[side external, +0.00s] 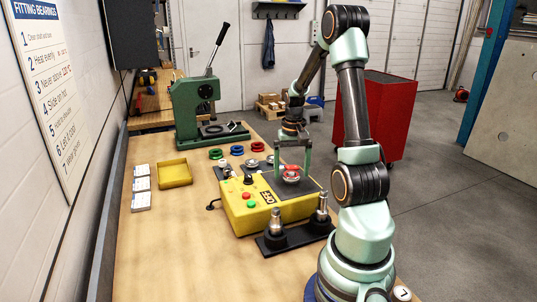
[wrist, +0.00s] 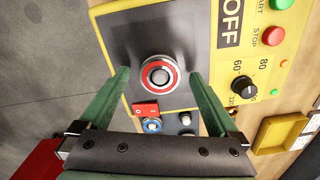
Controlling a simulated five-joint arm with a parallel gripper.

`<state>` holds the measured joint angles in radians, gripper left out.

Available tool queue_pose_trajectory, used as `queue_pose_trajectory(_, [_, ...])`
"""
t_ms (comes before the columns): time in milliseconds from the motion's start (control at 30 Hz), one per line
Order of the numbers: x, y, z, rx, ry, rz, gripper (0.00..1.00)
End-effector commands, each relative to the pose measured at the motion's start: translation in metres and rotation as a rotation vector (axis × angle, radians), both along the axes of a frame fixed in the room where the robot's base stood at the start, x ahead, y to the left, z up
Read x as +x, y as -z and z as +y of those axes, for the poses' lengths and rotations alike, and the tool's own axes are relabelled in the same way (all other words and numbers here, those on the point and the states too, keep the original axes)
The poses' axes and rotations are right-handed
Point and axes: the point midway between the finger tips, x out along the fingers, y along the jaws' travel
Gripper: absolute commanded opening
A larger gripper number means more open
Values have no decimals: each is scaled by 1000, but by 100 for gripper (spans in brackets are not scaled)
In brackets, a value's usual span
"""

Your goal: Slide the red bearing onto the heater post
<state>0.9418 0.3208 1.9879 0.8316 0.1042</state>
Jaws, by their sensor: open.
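The red bearing (wrist: 147,77), a silver ring with a red band, sits on the dark top plate (wrist: 120,30) of the yellow heater (side external: 245,211). It also shows in the side view (side external: 291,179). A round grey centre shows inside it; I cannot tell whether this is the heater post or how far down the bearing sits. My gripper (wrist: 162,76) is open, its green fingers at the left and right of the bearing with gaps visible in the wrist view. In the side view my gripper (side external: 292,172) is low over the plate, around the bearing.
A black stand with metal posts (side external: 276,222) is in front. A green press (side external: 197,108) and yellow tray (side external: 175,173) stand left.

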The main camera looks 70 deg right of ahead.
Motion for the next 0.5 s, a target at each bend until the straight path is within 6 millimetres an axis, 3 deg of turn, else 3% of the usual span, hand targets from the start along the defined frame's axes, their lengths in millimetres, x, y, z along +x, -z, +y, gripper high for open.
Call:
queue_pose_trajectory(233, [1,-16,-1,-4,0,-3,97])
queue_pose_trajectory(500, [1,-70,-1,-6,0,-4,97])
